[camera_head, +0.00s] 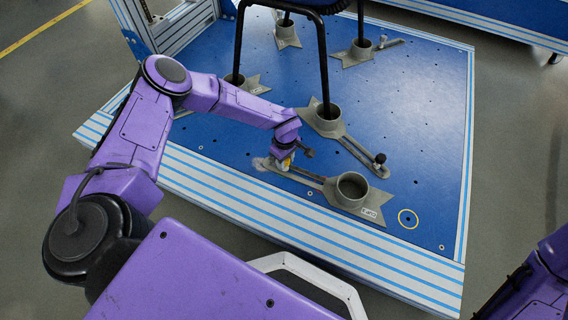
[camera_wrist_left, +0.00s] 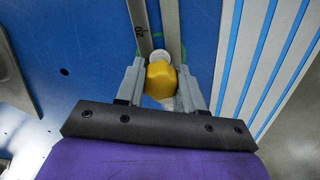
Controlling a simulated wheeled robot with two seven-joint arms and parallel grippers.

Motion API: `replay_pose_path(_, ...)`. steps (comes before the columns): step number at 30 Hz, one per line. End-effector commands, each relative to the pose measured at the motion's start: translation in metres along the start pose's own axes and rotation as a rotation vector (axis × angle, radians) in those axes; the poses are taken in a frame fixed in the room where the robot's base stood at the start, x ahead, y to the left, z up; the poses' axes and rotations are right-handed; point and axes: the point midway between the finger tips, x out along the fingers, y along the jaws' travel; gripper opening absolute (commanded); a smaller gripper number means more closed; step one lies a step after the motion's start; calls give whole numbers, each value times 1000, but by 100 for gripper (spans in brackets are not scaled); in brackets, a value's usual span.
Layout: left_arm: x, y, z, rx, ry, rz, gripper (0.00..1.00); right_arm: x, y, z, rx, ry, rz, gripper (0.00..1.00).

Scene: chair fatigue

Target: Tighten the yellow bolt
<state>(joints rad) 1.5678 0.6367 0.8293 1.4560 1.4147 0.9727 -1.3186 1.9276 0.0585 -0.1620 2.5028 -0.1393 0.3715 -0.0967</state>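The yellow bolt (camera_wrist_left: 161,79) shows in the left wrist view as a rounded yellow head with a pale washer behind it. It sits over the slot of a grey slotted clamp plate (camera_head: 305,175). My left gripper (camera_head: 284,163) is at the far left end of that plate in the head view. Its two grey fingers (camera_wrist_left: 160,85) stand on either side of the bolt head and appear to touch it. In the head view the bolt is mostly hidden by the gripper. My right gripper is not in view.
The platform's right side is fairly clear.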

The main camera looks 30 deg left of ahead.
Motion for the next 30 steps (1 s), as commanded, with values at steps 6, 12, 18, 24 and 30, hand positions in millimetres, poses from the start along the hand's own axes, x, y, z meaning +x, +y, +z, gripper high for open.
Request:
replay_pose_path(6, -1, 0, 0, 222, 0, 1, 6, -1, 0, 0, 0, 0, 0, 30)
replay_pose_path(12, -1, 0, 0, 356, 0, 1, 6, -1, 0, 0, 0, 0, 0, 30)
replay_pose_path(18, -1, 0, 0, 383, 0, 1, 6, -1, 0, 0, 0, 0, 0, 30)
replay_pose_path(24, -1, 0, 0, 672, 0, 1, 6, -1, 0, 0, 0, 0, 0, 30)
replay_pose_path(30, 0, 0, 0, 706, 0, 1, 6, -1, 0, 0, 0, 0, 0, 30)
